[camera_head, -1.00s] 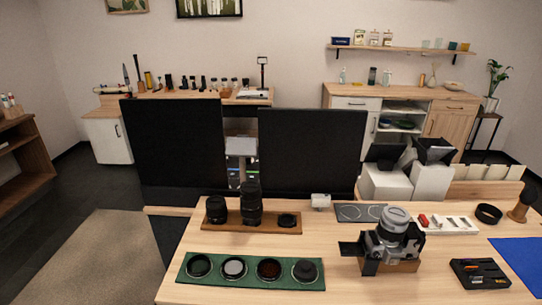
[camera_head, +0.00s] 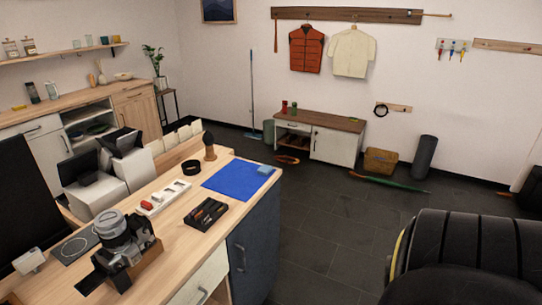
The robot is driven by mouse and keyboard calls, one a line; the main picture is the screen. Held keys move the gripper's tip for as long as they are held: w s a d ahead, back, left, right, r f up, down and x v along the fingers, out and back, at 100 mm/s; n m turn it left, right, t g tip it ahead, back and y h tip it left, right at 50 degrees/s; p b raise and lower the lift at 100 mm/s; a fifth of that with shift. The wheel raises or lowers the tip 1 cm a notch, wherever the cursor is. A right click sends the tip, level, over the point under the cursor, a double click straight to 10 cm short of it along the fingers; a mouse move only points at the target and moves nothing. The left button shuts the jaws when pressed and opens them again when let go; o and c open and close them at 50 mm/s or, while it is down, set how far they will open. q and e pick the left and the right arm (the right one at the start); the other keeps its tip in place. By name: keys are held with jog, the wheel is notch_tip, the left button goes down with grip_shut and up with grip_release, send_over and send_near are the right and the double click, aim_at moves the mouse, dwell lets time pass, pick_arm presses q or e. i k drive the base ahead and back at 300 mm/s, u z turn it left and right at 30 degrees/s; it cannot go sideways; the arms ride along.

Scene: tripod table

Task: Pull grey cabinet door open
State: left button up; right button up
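A dark blue-grey cabinet door (camera_head: 254,249) shows under the right end of the wooden worktable, in the lower middle of the head view. It looks shut. A dark upright handle (camera_head: 240,258) sits near its left edge. The lower part of the door is cut off by the bottom of the picture. Neither of my grippers is in view.
The worktable (camera_head: 180,215) holds a camera (camera_head: 125,245), a black tray (camera_head: 206,213) and a blue mat (camera_head: 238,179). A pale drawer front (camera_head: 205,278) is left of the door. A large black ribbed object (camera_head: 470,255) stands at right. Dark floor between is clear.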

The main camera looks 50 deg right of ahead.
aim_at(252, 246)
jog(key=z, duration=1.6)
